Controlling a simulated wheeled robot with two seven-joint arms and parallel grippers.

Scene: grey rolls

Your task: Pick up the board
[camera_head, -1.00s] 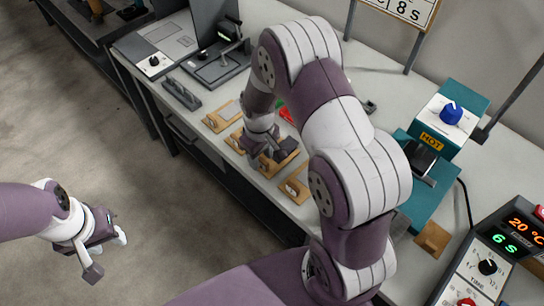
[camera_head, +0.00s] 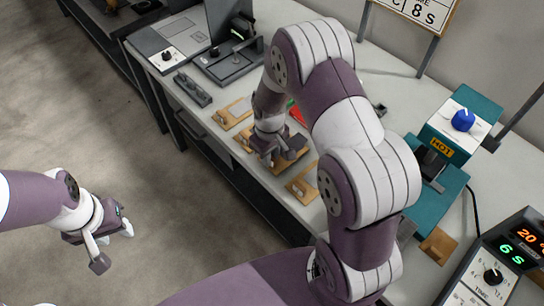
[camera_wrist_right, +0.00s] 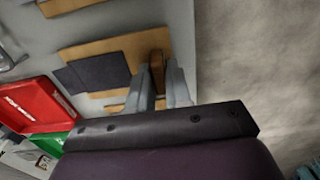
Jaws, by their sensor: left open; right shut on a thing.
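The board (camera_head: 289,160) is a tan wooden plate on the white bench, with a dark patch on it. In the right wrist view the board (camera_wrist_right: 125,48) has a brown upright grip piece at its right end. My right gripper (camera_wrist_right: 160,78) is shut on that grip piece. In the head view my right gripper (camera_head: 268,156) covers part of the board, and I cannot tell whether the board touches the bench. My left gripper (camera_head: 112,246) is open and empty, over the floor at the lower left, away from the bench.
Similar tan boards lie close by, one nearer (camera_head: 302,184) and one farther (camera_head: 232,114). A red open case (camera_wrist_right: 38,104) is beside the board. A teal press marked HOT (camera_head: 450,140) and a timer box (camera_head: 495,262) stand right. Floor at left is clear.

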